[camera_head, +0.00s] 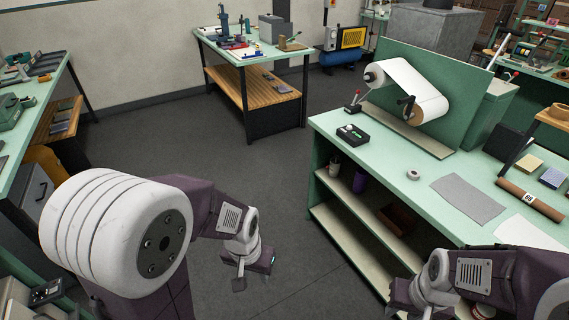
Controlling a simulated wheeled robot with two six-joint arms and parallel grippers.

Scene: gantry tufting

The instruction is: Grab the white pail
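I cannot make out a white pail in the head view. My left gripper (251,277) hangs over the dark floor in the lower middle, left of the green workbench (395,153). Its fingers are small and seen from above, so their opening is unclear. My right gripper (418,312) is at the bottom edge by the workbench's front, partly cut off by the frame. I cannot tell whether it holds anything.
The workbench carries a roll stand (415,92), a grey sheet (468,197) and a brown tube (530,200). Its lower shelf (350,235) holds small items. A far table (250,55) stands at the back. Open floor (200,140) lies between.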

